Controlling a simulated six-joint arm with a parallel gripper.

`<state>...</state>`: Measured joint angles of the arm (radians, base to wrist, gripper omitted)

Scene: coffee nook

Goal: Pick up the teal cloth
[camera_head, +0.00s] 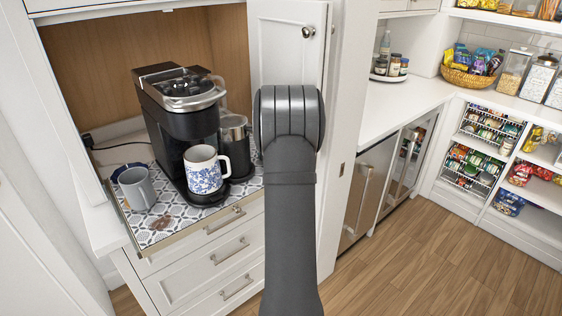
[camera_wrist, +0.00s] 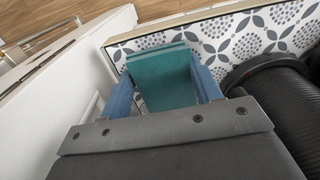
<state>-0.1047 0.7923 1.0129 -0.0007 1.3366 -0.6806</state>
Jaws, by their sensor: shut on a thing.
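The teal cloth (camera_wrist: 163,70) shows in the wrist view as a folded, layered block between the two blue fingers of my gripper (camera_wrist: 164,90). My gripper is shut on it, with one finger along each side. The cloth shows above the patterned tray mat and close to the tray's wooden edge. I cannot tell whether it touches the mat. In the head view my arm hides both the cloth and the fingers.
The pull-out tray (camera_head: 166,242) holds a coffee machine (camera_head: 180,120), a blue-patterned mug (camera_head: 204,172), a grey mug (camera_head: 137,188) and a dark canister (camera_head: 236,145). A black ribbed thing (camera_wrist: 280,90) is close right of my gripper. A white cabinet door (camera_head: 290,45) stands open behind my arm.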

